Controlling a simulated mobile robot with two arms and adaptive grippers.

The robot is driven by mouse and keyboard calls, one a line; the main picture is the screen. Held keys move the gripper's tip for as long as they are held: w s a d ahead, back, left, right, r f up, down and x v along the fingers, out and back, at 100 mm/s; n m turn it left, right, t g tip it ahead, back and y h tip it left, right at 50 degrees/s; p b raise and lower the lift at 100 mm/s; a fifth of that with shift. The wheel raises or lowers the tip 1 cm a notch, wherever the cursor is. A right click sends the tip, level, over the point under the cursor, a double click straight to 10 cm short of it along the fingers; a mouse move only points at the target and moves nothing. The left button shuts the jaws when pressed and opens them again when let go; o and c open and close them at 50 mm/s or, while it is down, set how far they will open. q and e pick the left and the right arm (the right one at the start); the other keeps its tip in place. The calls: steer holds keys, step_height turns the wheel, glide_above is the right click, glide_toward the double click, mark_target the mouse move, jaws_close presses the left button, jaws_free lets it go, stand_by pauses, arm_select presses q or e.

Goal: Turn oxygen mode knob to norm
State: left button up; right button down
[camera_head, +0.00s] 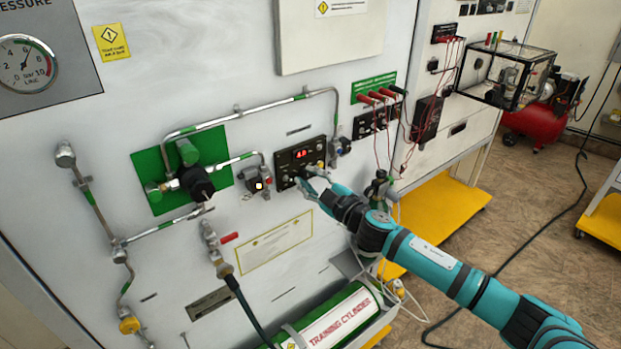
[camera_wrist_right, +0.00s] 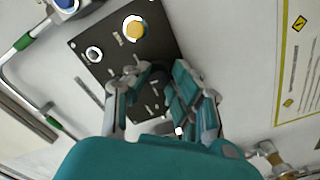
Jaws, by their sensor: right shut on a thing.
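My right gripper (camera_head: 306,182) reaches in from the right to the panel's lower edge. In the right wrist view, the panel (camera_wrist_right: 110,38) shows a yellow knob (camera_wrist_right: 134,29) and a pale round fitting (camera_wrist_right: 94,54), both clear of the fingers. My right gripper's fingers (camera_wrist_right: 158,84) are at the panel face, shut on a small control between them. The fingers hide most of that control, the oxygen mode knob, so its pointer and setting cannot be read.
Metal pipes with a green valve plate (camera_head: 160,191) run left of the panel. A red-handled valve (camera_head: 228,238) is at lower left. The training cylinder (camera_head: 340,318) lies below. Red leads (camera_head: 378,97) plug in at upper right.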

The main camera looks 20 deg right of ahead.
steer(key=n, duration=0.6)
steer(key=shift+n+p, duration=0.3)
steer(key=n, duration=0.5)
steer(key=shift+n, duration=0.3)
steer(key=c, duration=1.1)
jaws_free()
steer(key=shift+c, duration=0.2)
steer(key=shift+s, duration=0.15)
steer(key=v, duration=1.1)
steer(key=shift+s+d, duration=0.15)
steer(key=shift+s, duration=0.2)
steer(key=shift+r, duration=0.1)
